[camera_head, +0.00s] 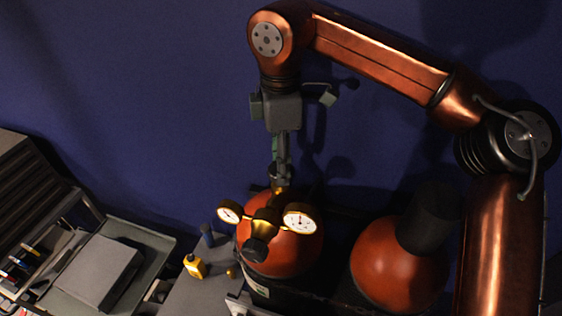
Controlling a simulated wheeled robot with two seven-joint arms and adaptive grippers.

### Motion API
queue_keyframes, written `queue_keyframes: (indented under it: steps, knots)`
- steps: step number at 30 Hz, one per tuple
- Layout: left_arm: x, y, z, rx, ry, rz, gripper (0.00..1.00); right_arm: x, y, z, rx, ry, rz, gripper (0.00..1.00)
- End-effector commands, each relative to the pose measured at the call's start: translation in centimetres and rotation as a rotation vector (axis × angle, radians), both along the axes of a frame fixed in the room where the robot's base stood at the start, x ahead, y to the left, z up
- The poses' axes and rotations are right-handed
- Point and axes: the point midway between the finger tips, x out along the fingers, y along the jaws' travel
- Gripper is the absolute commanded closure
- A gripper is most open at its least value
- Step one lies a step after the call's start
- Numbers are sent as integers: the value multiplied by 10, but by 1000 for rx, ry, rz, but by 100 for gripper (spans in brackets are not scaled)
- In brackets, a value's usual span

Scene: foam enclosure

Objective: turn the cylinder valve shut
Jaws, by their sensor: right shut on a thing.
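A red-orange gas cylinder (283,256) stands at the lower centre, its rounded top facing me. A brass regulator (266,220) with two round dial gauges sits at its top; the left gauge (229,212) and the right gauge (299,219) face me. A dark knob (255,249) is on the regulator's front. My right gripper (280,182) reaches straight down from my copper arm and is shut on the cylinder valve at the cylinder's top, just behind the regulator. The valve is mostly hidden by the fingers and regulator. My left gripper does not show.
A second red cylinder (392,264) with a dark cap (431,220) stands to the right. A small yellow device (194,266) and a dark blue item (208,236) are on the grey surface at left. A grey tray (150,238) with a flat case (97,272) is further left. A blue wall is behind.

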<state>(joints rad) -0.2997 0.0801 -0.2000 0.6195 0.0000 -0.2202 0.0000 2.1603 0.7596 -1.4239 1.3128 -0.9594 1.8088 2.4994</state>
Motion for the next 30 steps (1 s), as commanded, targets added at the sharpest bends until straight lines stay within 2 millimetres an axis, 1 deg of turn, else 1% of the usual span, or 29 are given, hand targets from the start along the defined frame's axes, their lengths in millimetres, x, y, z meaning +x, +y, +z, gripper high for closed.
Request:
queue_keyframes:
  steps: [4, 5, 12, 20, 23, 26, 29, 30]
  knots:
    - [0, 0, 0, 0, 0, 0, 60, 0, 1, 2, 5, -3, -2, 86]
    - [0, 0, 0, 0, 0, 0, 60, 0, 1, 2, 5, -3, -1, 61]
    - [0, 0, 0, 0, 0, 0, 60, 0, 0, 1, 2, -2, 0, 45]
    - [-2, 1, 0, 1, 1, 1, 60, 0, 0, 1, 1, -2, 0, 44]
    - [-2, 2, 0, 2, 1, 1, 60, 0, 1, 5, 2, -3, 0, 44]
    - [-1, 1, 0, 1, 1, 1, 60, 0, 1, 17, 3, -4, -1, 44]
    - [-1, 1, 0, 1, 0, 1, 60, 1, 1, 36, 4, -5, -1, 44]
    - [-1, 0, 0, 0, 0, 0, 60, 1, 1, 45, 4, -6, -2, 44]
